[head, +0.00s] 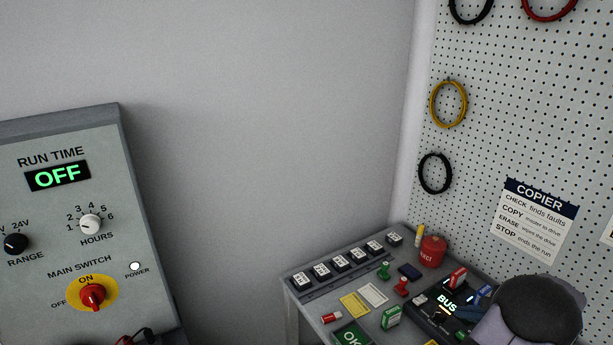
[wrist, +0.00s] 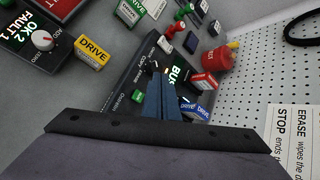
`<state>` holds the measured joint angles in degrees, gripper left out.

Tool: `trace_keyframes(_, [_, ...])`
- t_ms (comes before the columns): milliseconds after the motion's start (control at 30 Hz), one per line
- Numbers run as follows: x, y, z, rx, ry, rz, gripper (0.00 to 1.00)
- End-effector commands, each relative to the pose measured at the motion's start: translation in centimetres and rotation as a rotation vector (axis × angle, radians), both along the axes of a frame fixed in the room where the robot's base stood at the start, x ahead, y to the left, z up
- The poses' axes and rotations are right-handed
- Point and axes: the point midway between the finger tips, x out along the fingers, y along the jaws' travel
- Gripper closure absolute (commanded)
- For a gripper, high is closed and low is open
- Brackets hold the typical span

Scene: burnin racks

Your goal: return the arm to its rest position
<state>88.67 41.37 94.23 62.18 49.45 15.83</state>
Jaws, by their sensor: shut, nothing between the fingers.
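My gripper (wrist: 160,78) shows in the wrist view with its two dark blue fingers together, shut and empty. The fingertips point over the black copier unit (wrist: 130,82) with the lit BUS display; whether they touch it I cannot tell. In the head view a dark rounded part of my arm fills the lower right corner, over the right side of the bench (head: 297,289).
Around the copier stand a red canister (head: 432,251), red and green stamps and small boxes, including a yellow DRIVE box (wrist: 92,53). A row of black-and-white blocks lines the bench's back. A control panel (head: 120,215) reading OFF stands left; a pegboard (head: 500,130) with cable loops rises right.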

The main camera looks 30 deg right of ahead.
Motion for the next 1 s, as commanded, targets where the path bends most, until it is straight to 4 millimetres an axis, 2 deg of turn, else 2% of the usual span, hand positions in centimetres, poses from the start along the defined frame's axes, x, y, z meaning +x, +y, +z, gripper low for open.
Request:
trace_keyframes(167, [5.8, 5.8, 0.5, -0.027, 0.078, 0.23, 1.0])
trace_keyframes(267, [9.4, 11.1, 0.8, -0.059, 0.142, 0.425, 1.0])
trace_keyframes(333, [11.6, 15.5, 1.0, -0.09, 0.192, 0.583, 1.0])
trace_keyframes(400, [13.1, 19.9, 1.1, -0.128, 0.24, 0.745, 1.0])
trace_keyframes(500, [14.2, 26.0, 1.3, -0.192, 0.303, 0.974, 1.0])
trace_keyframes(667, [13.8, 34.9, 1.6, -0.316, 0.39, 1.341, 1.0])
trace_keyframes(800, [11.8, 41.3, 1.7, -0.448, 0.451, 1.66, 1.0])
trace_keyframes(900, [9.9, 44.8, 1.7, -0.555, 0.483, 1.877, 1.0])
trace_keyframes(1000, [7.9, 47.3, 1.7, -0.66, 0.505, 2.071, 1.0])
